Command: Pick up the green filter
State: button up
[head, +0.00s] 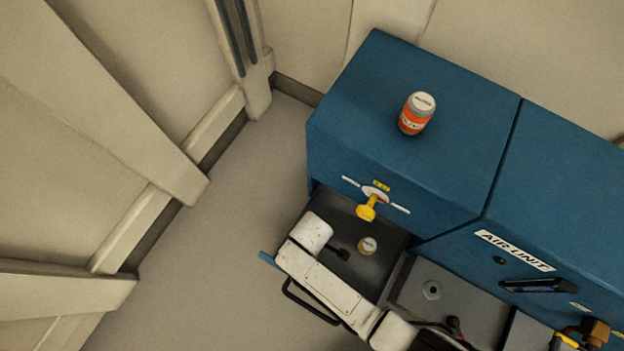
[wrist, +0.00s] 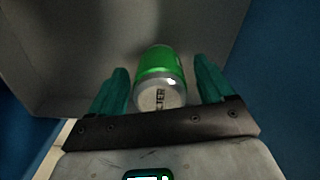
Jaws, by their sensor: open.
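The green filter (wrist: 158,65) is a small green can with a pale, lettered lid. In the wrist view it lies between and a little beyond the two teal fingers of my gripper (wrist: 160,72), with gaps at both sides. My gripper is open and empty. In the head view my gripper (head: 341,253) is small and dark, over the open drawer (head: 335,212). A small can (head: 367,246) with a pale lid and a yellowish side is in that drawer beside it. I cannot tell from its colour there whether it is the green filter.
The drawer belongs to a blue cabinet (head: 340,135); an orange can (head: 416,114) stands on top. A yellow knob (head: 367,207) sticks out above the drawer. A blue air unit (head: 560,190) adjoins at right. The floor (head: 225,235) at left is clear.

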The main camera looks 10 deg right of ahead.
jog(key=c, duration=1.2)
jog(key=shift+r, duration=0.1)
jog(key=shift+c, duration=0.2)
